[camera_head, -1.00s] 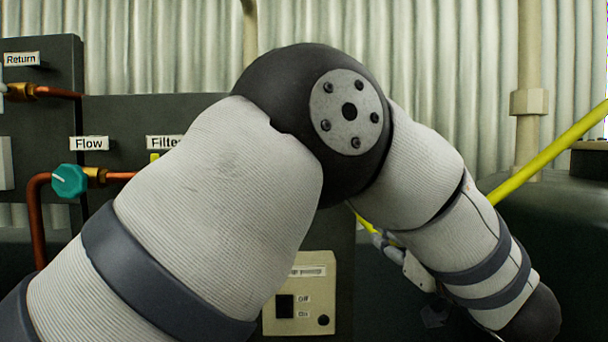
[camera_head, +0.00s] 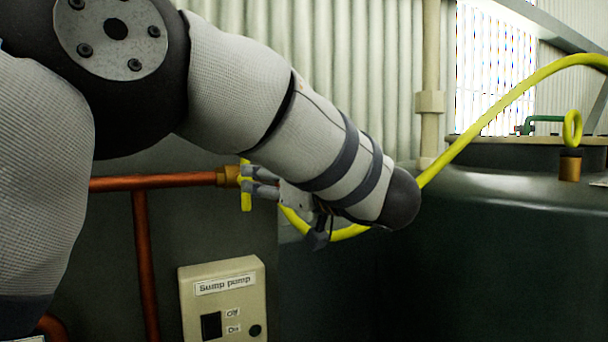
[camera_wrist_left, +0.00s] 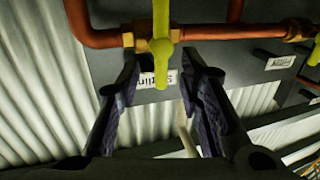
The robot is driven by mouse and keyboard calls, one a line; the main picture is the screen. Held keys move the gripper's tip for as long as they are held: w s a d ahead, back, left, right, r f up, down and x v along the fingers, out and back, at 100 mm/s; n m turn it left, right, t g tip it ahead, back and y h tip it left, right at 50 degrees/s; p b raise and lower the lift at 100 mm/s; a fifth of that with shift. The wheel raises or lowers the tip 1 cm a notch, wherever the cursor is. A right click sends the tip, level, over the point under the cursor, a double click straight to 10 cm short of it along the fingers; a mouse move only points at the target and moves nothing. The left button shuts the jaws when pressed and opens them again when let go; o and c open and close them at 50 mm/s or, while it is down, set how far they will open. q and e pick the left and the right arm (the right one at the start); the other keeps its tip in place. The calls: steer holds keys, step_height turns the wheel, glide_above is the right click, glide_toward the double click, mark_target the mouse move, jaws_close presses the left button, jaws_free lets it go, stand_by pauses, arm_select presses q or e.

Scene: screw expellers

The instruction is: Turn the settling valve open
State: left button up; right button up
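The settling valve has a yellow lever handle (camera_head: 246,188) on a brass fitting (camera_head: 229,176) at the right end of a copper pipe. In the left wrist view the yellow handle (camera_wrist_left: 161,50) points down in the picture from its brass body, in front of a white label (camera_wrist_left: 168,79) that it partly covers. My left gripper (camera_head: 259,183) is beside the handle in the head view. In the left wrist view my left gripper (camera_wrist_left: 160,70) is open, with a finger on each side of the handle's end and gaps showing on both sides. My right gripper is not in view.
A sump pump switch box (camera_head: 222,300) sits below the copper pipe (camera_head: 155,182). A yellow hose (camera_head: 480,130) runs behind my left forearm to a dark tank (camera_head: 500,250) at the right. In the left wrist view more pipe fittings (camera_wrist_left: 295,30) lie to the right.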

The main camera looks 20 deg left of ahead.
arm_select(q)
steer(key=x, duration=0.6)
steer(key=shift+w+a, duration=0.1)
steer(key=shift+a, duration=0.15)
jaws_close()
